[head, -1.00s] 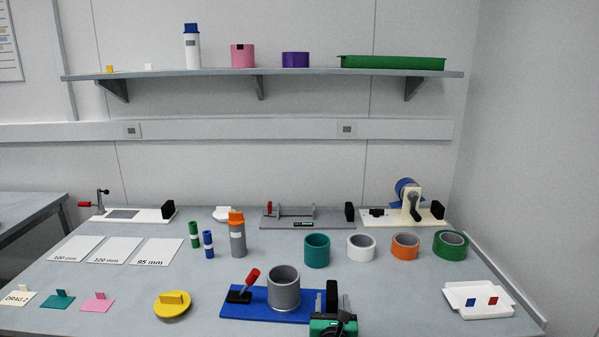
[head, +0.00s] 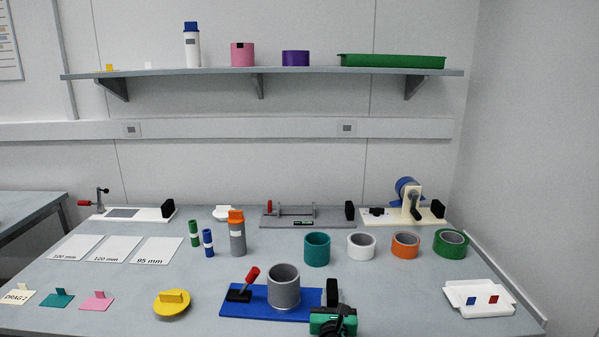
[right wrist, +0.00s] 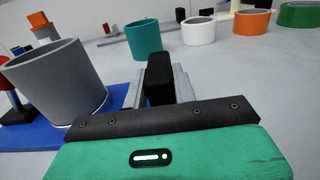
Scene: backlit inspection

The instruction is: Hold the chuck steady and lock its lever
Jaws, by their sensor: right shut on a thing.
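The chuck is a blue base plate (head: 262,311) near the front of the bench. A grey open cylinder (head: 284,288) stands upright on it. Its lever (head: 252,275) has a red handle tilted up to the right, on a black mount (head: 238,296) at the plate's left. A black upright block (head: 332,289) is at the plate's right end. My right gripper (head: 332,306) is shut on this block. In the right wrist view its grey fingers (right wrist: 162,88) flank the black block (right wrist: 160,72). The grey cylinder (right wrist: 58,82) shows left of them. My left gripper is out of view.
A yellow disc (head: 172,306) lies left of the plate. Teal (head: 317,250), white (head: 361,248), orange (head: 405,246) and green (head: 451,244) rings stand behind it. A white tray (head: 462,305) is at the right. Bench between plate and tray is clear.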

